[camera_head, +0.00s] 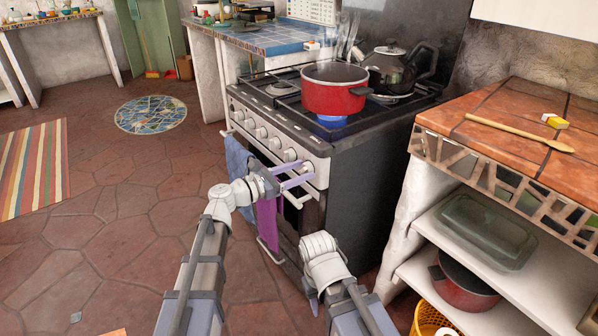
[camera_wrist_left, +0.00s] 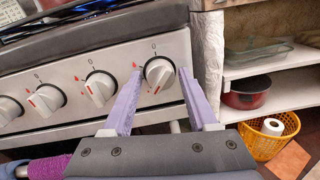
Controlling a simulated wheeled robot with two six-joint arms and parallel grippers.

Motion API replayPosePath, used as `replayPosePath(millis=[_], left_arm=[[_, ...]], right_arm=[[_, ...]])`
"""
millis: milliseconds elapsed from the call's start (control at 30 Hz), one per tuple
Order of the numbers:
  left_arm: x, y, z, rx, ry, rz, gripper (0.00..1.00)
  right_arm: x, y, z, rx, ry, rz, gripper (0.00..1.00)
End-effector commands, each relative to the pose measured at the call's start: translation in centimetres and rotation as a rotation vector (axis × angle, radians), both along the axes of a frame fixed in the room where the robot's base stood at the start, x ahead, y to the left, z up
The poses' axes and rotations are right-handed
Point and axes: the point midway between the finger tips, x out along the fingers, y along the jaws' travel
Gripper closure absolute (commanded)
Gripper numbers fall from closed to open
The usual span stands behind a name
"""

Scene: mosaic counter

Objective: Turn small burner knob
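The stove front (camera_head: 275,135) has a row of white knobs with red marks. In the left wrist view, the rightmost knob (camera_wrist_left: 158,74) sits between the two lilac fingers of my left gripper (camera_wrist_left: 160,72), its red mark pointing down. The fingers are open around it; I cannot tell whether they touch it. More knobs, such as the one beside it (camera_wrist_left: 99,88), lie to its left. In the head view my left gripper (camera_head: 297,176) reaches the right end of the panel. My right gripper is mostly hidden behind its wrist; a lilac part (camera_head: 313,301) shows low in front of the stove.
A red pot (camera_head: 334,90) stands over a blue flame (camera_head: 332,121), with a black kettle (camera_head: 398,66) behind. A blue towel (camera_head: 238,165) and a purple towel (camera_head: 268,220) hang on the oven front. A tiled counter (camera_head: 500,95) with shelves stands to the right.

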Motion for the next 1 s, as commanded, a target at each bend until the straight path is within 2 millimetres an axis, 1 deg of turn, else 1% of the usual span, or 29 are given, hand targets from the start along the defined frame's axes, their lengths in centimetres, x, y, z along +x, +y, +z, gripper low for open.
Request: replayPosePath(millis=[33, 67, 500, 767, 1000], left_arm=[[-0.01, 0.01, 0.00, 0.000, 0.000, 0.000, 0.48], [0.00, 0.02, 0.00, 0.000, 0.000, 0.000, 0.51], [-0.02, 0.01, 0.00, 0.000, 0.000, 0.000, 1.00], [-0.03, 0.01, 0.01, 0.006, -0.008, -0.001, 1.00], [-0.05, 0.00, 0.09, 0.064, -0.089, 0.000, 1.00]], right_arm=[[0.00, 0.00, 0.00, 0.000, 0.000, 0.000, 0.55], [0.00, 0.00, 0.00, 0.000, 0.000, 0.000, 0.55], [0.00, 0.00, 0.00, 0.000, 0.000, 0.000, 0.55], [0.00, 0.00, 0.03, 0.000, 0.000, 0.000, 0.55], [0.00, -0.01, 0.25, 0.000, 0.000, 0.000, 0.55]])
